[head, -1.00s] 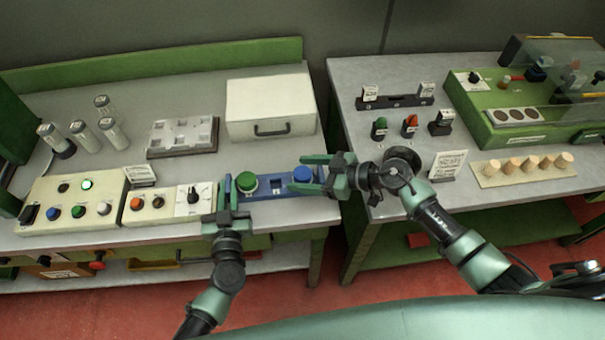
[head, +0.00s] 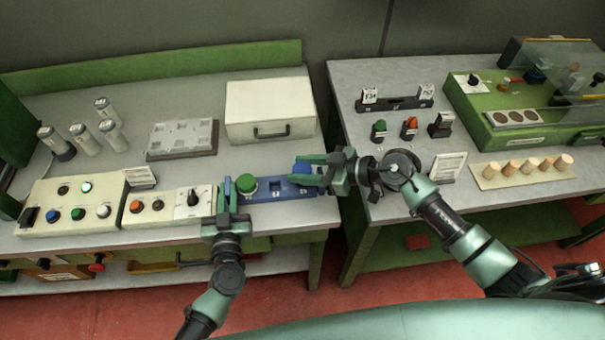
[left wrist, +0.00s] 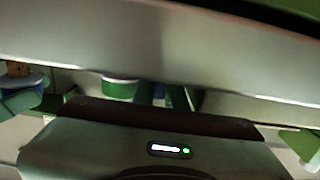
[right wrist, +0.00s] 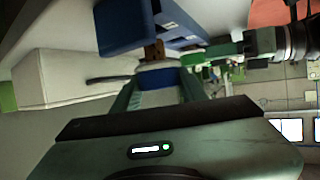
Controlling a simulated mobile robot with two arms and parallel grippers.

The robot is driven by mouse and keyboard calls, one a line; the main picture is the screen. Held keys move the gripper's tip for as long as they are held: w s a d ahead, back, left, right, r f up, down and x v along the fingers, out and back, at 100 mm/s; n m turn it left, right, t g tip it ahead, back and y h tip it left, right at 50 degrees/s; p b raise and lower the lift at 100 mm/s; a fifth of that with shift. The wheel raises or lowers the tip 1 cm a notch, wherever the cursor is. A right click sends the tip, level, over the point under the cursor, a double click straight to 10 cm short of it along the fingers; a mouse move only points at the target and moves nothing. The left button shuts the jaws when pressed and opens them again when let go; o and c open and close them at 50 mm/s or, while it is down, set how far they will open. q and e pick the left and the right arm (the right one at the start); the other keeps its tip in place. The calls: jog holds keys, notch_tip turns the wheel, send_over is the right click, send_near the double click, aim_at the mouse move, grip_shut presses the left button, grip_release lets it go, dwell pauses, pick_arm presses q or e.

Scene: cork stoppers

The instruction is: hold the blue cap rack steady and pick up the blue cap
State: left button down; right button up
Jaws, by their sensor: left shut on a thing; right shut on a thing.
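The blue cap rack (head: 275,190) lies along the front edge of the left table. My left gripper (head: 228,196) is shut on the rack's left end, beside the green cap (head: 246,183). The blue cap (head: 302,168) is between the fingers of my right gripper (head: 310,170), which is shut on it above the rack's right end. In the right wrist view the blue cap (right wrist: 158,78) is gripped, and a brown cork (right wrist: 153,52) shows between it and the rack (right wrist: 125,28). I cannot tell whether the cork's tip is clear of its hole.
A control box (head: 75,205) and a knob panel (head: 165,205) stand left of the rack. A white case (head: 270,108) is behind it. A gap separates the right table (head: 345,90), which holds a cork row (head: 525,170) and a small sign (head: 447,167).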

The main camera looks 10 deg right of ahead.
aim_at(304, 168)
notch_tip(304, 168, up, 7)
jog(key=shift+r, duration=0.1)
pick_arm(q)
jog(key=c, duration=1.4)
grip_release()
jog(key=shift+o, duration=0.2)
pick_arm(e)
jog(key=shift+d, duration=0.15)
